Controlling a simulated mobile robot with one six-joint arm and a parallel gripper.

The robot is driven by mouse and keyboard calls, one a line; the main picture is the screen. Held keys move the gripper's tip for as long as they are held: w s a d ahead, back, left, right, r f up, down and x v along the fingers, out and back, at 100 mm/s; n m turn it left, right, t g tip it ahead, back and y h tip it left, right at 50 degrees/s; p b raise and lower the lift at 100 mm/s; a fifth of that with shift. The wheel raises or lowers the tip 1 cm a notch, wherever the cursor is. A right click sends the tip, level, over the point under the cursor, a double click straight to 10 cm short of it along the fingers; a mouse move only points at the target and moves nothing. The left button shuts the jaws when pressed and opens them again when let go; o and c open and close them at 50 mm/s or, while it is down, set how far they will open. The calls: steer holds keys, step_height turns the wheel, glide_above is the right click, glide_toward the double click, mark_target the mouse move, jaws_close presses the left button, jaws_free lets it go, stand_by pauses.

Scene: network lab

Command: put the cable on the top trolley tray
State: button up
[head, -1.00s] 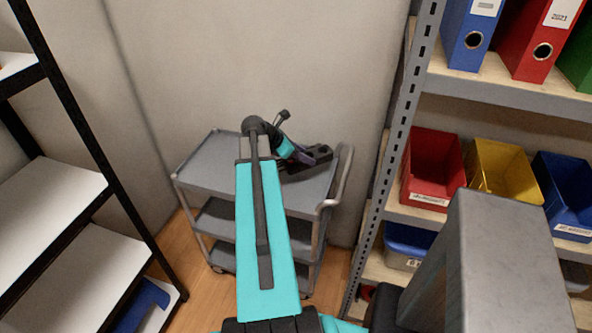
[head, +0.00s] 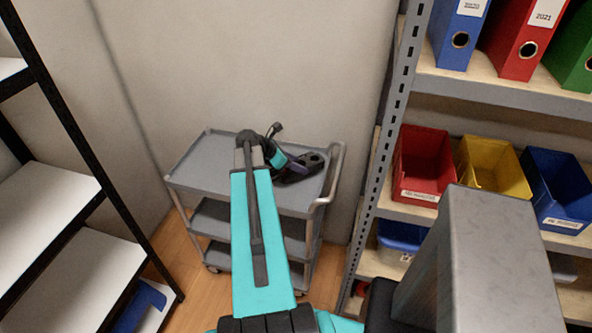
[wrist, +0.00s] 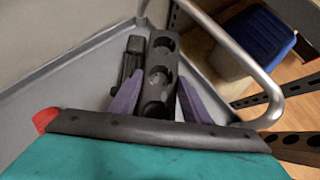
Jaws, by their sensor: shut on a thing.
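The cable is a black extension lead with a block of round sockets (head: 313,160). In the wrist view its socket block (wrist: 160,72) stands between the purple fingers of my gripper (wrist: 160,103). A narrower black part (wrist: 131,58) lies beside the block, on the left. My gripper (head: 296,168) is shut on the cable over the right part of the grey top trolley tray (head: 205,168). The tray also fills the left of the wrist view (wrist: 75,82). I cannot tell whether the cable touches the tray. My arm hides part of the tray.
The trolley handle (head: 333,175) rises at the tray's right end. A shelf post (head: 392,130) stands right of it, with red (head: 422,162), yellow (head: 492,168) and blue bins. White shelves (head: 45,215) stand at left. The tray's left part is clear.

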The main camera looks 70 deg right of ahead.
steer(key=shift+f+p, duration=0.3)
steer(key=shift+f, duration=1.1)
steer(key=shift+f, duration=0.15)
steer(key=o, duration=1.5)
steer(key=shift+w+r, duration=0.1)
steer(key=shift+r, duration=0.1)
steer(key=b+v, duration=0.2)
steer(key=v, duration=0.9)
steer(key=shift+w+a+r, duration=0.15)
steer(key=shift+a+r, duration=0.1)
steer(key=shift+a, duration=0.05)
